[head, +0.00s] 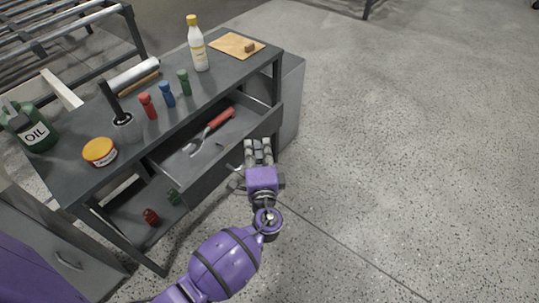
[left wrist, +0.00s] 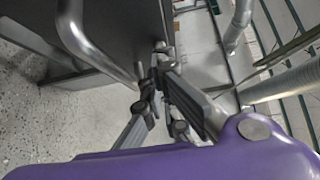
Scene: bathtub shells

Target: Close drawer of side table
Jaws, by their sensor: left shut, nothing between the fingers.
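The dark grey side table (head: 75,182) stands at the left in the head view. Its drawer (head: 270,122) is pulled out toward my arm, and its inside shows. A red-handled tool (head: 220,118) and a silver tool lie in it. My left gripper (head: 258,146) is shut and empty at the drawer's front, toward its right end. In the left wrist view the shut fingers (left wrist: 158,80) are beside the dark front panel (left wrist: 118,35) and the curved metal handle (left wrist: 88,48). I cannot tell whether they touch the panel. My right gripper is out of view.
A lower shelf holds a red item (head: 151,217). A grey cabinet (head: 289,95) adjoins the table. The floor at right is clear.

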